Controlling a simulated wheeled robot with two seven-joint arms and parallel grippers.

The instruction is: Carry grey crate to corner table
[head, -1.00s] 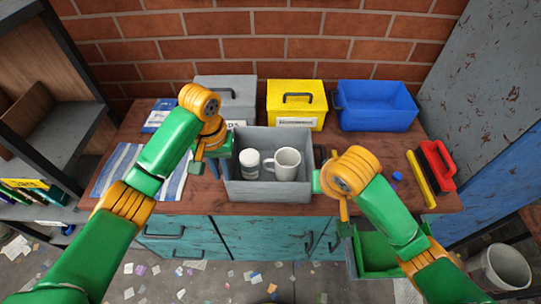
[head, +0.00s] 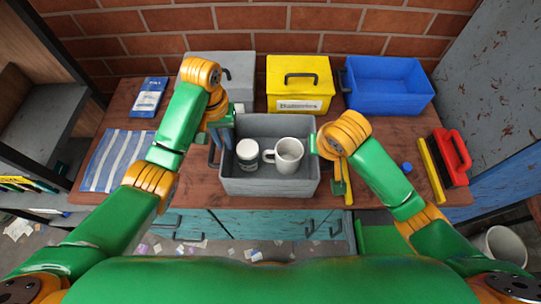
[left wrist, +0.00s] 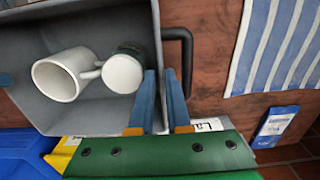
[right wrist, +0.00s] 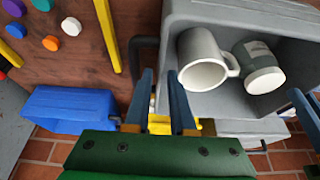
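Whether any finger touches the crate is unclear. I cannot identify the corner table.
Behind the crate are a grey box (head: 232,68), a yellow box (head: 300,75) and a blue bin (head: 390,88). A striped cloth (head: 118,160) lies left. A bucket (head: 503,248) stands on the floor.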

